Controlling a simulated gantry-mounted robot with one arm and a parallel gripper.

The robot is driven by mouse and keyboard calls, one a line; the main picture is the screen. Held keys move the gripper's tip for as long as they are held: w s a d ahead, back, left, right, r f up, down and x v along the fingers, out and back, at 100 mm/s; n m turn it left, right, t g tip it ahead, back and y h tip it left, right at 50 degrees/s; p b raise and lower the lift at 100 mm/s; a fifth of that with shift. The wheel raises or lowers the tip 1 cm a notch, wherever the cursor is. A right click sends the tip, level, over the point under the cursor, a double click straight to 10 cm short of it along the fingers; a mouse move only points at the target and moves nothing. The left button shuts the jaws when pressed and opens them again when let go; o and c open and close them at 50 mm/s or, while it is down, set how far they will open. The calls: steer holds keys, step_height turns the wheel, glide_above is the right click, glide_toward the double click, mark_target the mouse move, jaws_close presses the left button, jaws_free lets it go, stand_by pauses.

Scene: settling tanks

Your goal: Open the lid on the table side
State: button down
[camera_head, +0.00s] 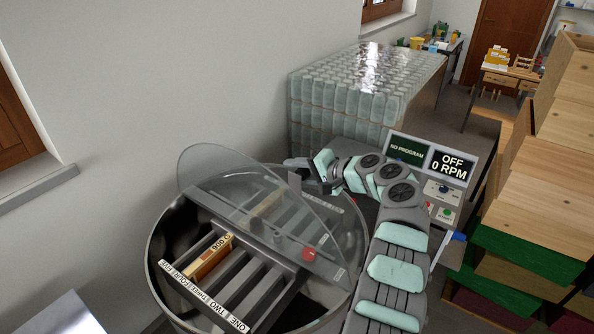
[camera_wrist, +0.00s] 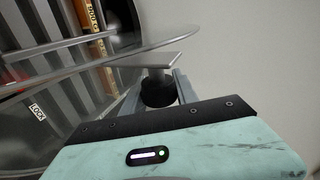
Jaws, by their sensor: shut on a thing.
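A round metal tank (camera_head: 160,285) stands at the lower middle of the head view. A clear half-round lid (camera_head: 225,185) is tilted up over its middle, with slats and a frame showing through it. My gripper (camera_head: 304,172) is at the far side of the tank, behind the lid's upper edge. In the wrist view the gripper (camera_wrist: 157,100) is shut on a dark round knob (camera_wrist: 157,87); a flat grey plate lies just beyond it. The clear lid (camera_wrist: 80,55) shows there edge-on at the left. The knob's join to the lid is hard to make out.
A wooden frame labelled 900 G (camera_head: 208,257) sits in the tank's slats. A red knob (camera_head: 309,254) is near the tank's front right. A control panel (camera_head: 436,170) reads OFF, 0 RPM. Stacked jars (camera_head: 345,100) stand behind; wooden boxes (camera_head: 545,170) stand right.

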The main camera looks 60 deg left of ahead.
steer(key=c, duration=0.9)
jaws_free()
steer(key=shift+c, duration=0.2)
steer(key=b+v, duration=0.1)
steer(key=v, duration=0.9)
steer(key=shift+d+r, duration=0.15)
steer(key=shift+d, duration=0.15)
steer(key=shift+w, duration=0.15)
